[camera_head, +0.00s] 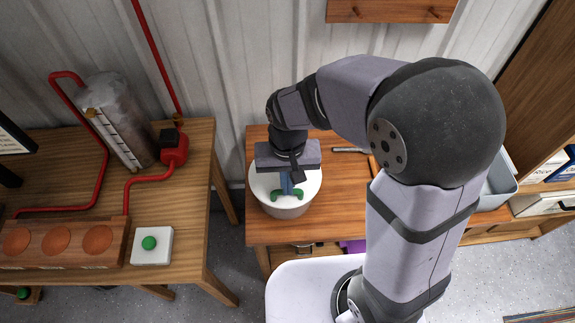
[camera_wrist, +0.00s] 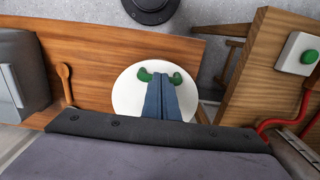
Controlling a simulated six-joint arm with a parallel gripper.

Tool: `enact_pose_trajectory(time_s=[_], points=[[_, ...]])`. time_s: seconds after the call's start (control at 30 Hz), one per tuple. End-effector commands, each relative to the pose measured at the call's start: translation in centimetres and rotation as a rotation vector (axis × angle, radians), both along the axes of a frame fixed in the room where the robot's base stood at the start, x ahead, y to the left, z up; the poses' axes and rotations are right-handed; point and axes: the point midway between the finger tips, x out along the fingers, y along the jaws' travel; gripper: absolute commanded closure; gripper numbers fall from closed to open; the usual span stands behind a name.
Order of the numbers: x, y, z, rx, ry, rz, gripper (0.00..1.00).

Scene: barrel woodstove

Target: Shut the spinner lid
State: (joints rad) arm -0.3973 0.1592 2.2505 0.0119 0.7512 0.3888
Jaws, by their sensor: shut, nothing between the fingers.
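The spinner (camera_head: 285,211) is a round pale tub on the wooden table, under my gripper in the head view. Its white lid (camera_head: 262,186) covers the top as a disc and also shows in the wrist view (camera_wrist: 127,98). A green two-lobed handle (camera_head: 276,196) is at the lid's middle; its lobes show either side of my fingers in the wrist view (camera_wrist: 145,75). My gripper (camera_head: 287,190) points down over the lid, its blue fingers (camera_wrist: 160,80) shut and empty, tips at the handle. Whether they touch it, and whether the lid is fully seated, I cannot tell.
A wooden spoon (camera_wrist: 66,84) and a grey bin (camera_wrist: 22,75) are on the same table, away from the spinner. Across a gap, another table holds a white box with a green button (camera_head: 150,243), red pipes (camera_head: 103,165) and a metal cylinder (camera_head: 118,120).

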Motion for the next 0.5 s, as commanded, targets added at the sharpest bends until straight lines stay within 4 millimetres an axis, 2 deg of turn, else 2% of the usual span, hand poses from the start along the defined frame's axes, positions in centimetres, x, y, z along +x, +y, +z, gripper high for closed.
enact_pose_trajectory(time_s=[0.17, 0.5], points=[[-0.2, 0.0, 1.2, 0.0, -0.001, 0.0, 1.0], [-0.9, 0.1, 4.9, 0.003, -0.007, 0.001, 1.0]])
